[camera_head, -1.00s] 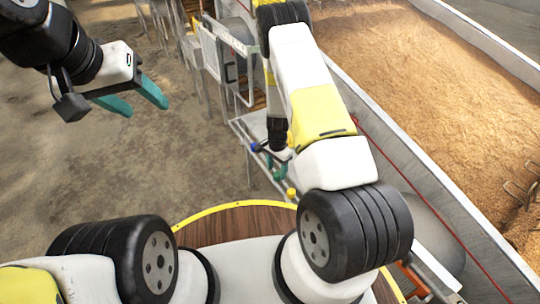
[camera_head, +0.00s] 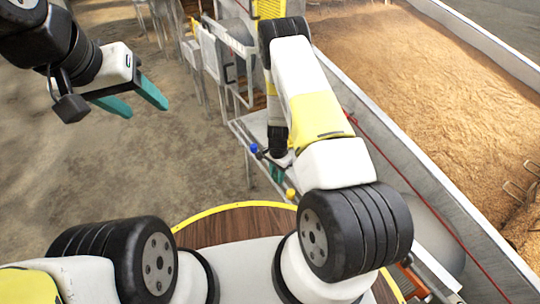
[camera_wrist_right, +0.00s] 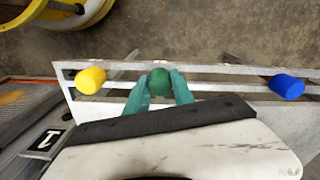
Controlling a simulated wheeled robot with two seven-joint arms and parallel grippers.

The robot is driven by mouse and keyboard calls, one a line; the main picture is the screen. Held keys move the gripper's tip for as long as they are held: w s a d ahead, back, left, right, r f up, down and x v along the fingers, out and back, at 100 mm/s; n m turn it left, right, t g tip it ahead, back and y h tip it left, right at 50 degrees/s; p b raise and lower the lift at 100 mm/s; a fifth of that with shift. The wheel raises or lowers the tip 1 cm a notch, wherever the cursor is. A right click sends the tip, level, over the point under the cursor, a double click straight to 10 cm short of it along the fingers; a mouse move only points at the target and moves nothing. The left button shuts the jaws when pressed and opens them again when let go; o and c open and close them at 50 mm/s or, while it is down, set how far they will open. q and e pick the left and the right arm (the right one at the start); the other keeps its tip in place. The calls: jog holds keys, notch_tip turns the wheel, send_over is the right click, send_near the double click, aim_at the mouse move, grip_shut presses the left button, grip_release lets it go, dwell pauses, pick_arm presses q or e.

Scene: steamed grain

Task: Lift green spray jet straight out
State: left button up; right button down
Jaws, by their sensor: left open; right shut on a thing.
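The green spray jet (camera_wrist_right: 159,82) shows in the right wrist view between the two teal fingers of my right gripper (camera_wrist_right: 160,90), which is shut on it. Its round end faces the camera; the rest is hidden. I cannot tell whether it is clear of the grey metal rack (camera_wrist_right: 225,72) behind it. My left gripper (camera_head: 147,108) is open and empty, high above the floor at the upper left.
A yellow jet (camera_wrist_right: 90,80) and a blue jet (camera_wrist_right: 287,87) sit on the rack either side of the green one; the head view also shows the blue (camera_head: 254,148) and yellow (camera_head: 290,193). A long grain trough (camera_head: 430,80) lies right. Bare floor (camera_head: 150,165) is left.

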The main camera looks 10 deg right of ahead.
aim_at(277, 174)
jog(key=shift+r, duration=0.15)
notch_tip(277, 174, up, 10)
jog(key=shift+f, duration=0.15)
dwell(0.3)
